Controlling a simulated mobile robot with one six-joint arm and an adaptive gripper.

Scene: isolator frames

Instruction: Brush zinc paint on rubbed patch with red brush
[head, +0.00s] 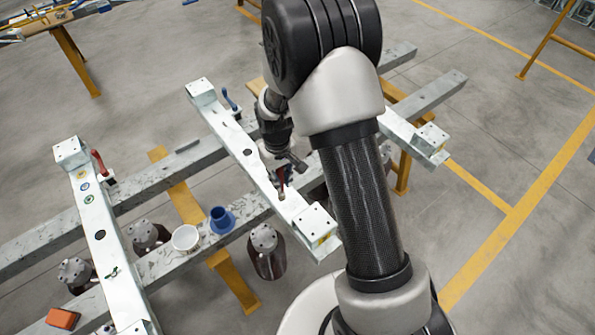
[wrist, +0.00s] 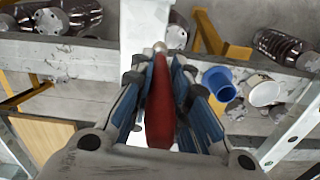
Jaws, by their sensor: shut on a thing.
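My gripper (head: 287,173) is over the near half of the middle pale steel beam (head: 255,170). It is shut on the red brush (head: 281,180), whose tip points down at the beam top. In the wrist view the red brush handle (wrist: 160,105) lies between the fingers, with its pale tip against the pale beam (wrist: 147,18). I cannot tell whether the tip touches the beam. I cannot make out the rubbed patch. A white cup (head: 185,238) and a blue cup (head: 222,219) stand left of the beam; I cannot tell which holds zinc paint.
Another pale beam (head: 101,235) with a red handle (head: 98,160) lies left. A blue handle (head: 230,99) is by the middle beam. Dark insulators (head: 265,250) stand around the near rail. An orange block (head: 62,318) is at lower left. Open floor (head: 480,150) lies right.

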